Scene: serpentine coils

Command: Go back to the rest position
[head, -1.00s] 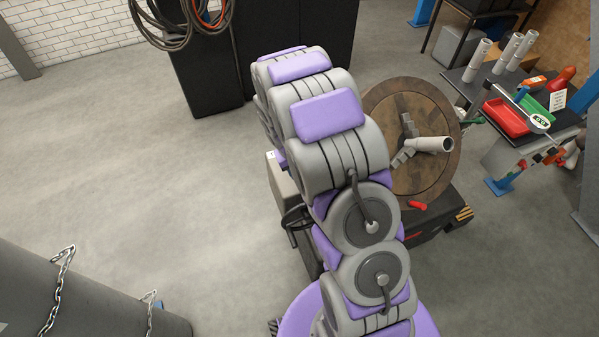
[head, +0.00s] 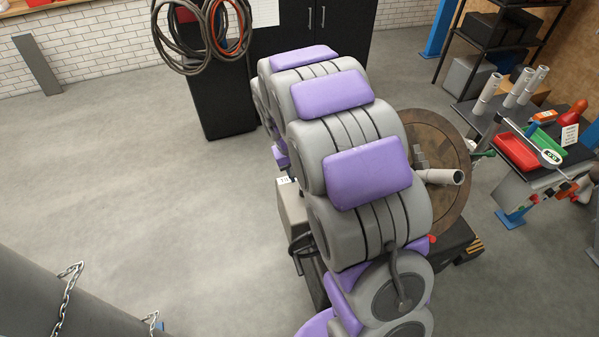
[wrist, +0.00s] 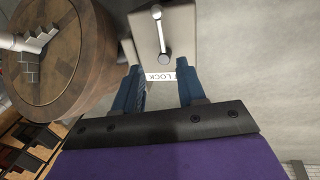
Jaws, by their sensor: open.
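My gripper shows in the wrist view (wrist: 158,74), with its two blue fingers apart and nothing between them. Beyond the fingertips is a pale panel (wrist: 178,25) with a metal lever (wrist: 160,35) and a label reading "LOCK" (wrist: 160,77). I cannot tell whether the fingers touch it. In the head view my grey and purple arm stretches away in coils, and my gripper is hidden behind it.
A round wooden disc (head: 452,150) with a stepped chuck and grey tube stands right of my arm. It also shows in the wrist view (wrist: 75,30). A workbench (head: 478,118) with a red tray (head: 517,152) is farther right. A chained grey cylinder (head: 50,300) stands lower left. Open floor (head: 150,170) lies left.

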